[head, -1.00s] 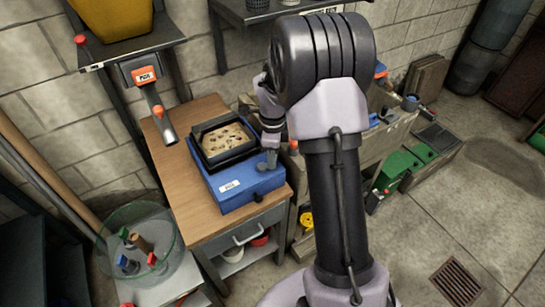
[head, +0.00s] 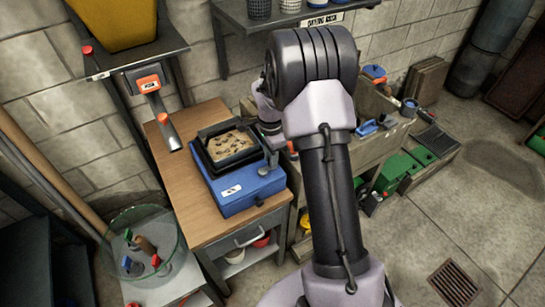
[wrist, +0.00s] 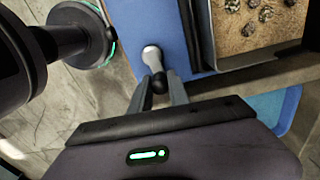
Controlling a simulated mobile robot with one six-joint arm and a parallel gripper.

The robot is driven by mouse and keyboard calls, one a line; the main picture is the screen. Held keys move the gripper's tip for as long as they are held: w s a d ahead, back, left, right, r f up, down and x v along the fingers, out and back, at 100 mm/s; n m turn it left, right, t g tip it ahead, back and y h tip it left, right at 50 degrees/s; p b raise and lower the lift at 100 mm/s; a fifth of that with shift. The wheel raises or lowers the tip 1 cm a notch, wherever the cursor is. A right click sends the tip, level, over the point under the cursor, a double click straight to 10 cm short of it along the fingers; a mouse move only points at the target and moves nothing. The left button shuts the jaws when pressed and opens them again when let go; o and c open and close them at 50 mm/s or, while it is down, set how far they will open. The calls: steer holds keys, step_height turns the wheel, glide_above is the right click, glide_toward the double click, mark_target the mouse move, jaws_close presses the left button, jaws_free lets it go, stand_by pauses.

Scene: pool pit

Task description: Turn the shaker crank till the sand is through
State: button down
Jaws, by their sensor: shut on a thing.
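The shaker is a blue box (head: 239,197) on a wooden-topped bench, with a black-framed sieve tray (head: 209,167) on it. Pale sand (head: 229,146) with several dark stones lies in the tray; the wrist view also shows sand and stones (wrist: 250,40) at the upper right. The grey crank (head: 264,170) is at the box's right side. In the wrist view, its grey rounded end (wrist: 152,56) lies just beyond my fingers. My gripper (wrist: 159,84) is shut on the crank's dark knob. My arm partly hides the gripper in the head view.
A yellow hopper (head: 115,22) stands on a shelf at upper left, with an orange-and-grey handle (head: 155,98) hanging below it. A glass-like round bin (head: 147,240) with tools is at lower left. Crates and green boxes (head: 398,170) stand right of my arm.

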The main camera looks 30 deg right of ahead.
steer(key=n, duration=0.1)
steer(key=w+n+p, duration=0.1)
steer(key=n, duration=0.2)
steer(key=shift+w+a+r+n+p, duration=0.1)
steer(key=shift+w+a+n+p, duration=0.05)
steer(key=shift+a+n+p, duration=0.2)
steer(key=n, duration=0.1)
steer(key=n+p, duration=0.1)
steer(key=n, duration=0.1)
steer(key=shift+w+a+n+p, duration=0.25)
steer(key=shift+w+n+p, duration=0.05)
steer(key=shift+w+n, duration=0.1)
steer(key=n, duration=0.1)
steer(key=n+p, duration=0.1)
steer(key=shift+w+a+n, duration=0.25)
steer(key=shift+a+n, duration=0.1)
steer(key=n, duration=0.1)
steer(key=a+n+p, duration=0.1)
steer(key=n, duration=0.3)
steer(key=shift+w+a+p, duration=0.15)
steer(key=shift+a+p, duration=0.15)
steer(key=shift+p, duration=0.05)
steer(key=n, duration=0.2)
steer(key=a+n+p, duration=0.1)
steer(key=n, duration=0.3)
steer(key=shift+s+a+p, duration=0.25)
steer(key=shift+a+p, duration=0.05)
steer(key=shift+a, duration=0.05)
steer(key=shift+n, duration=0.4)
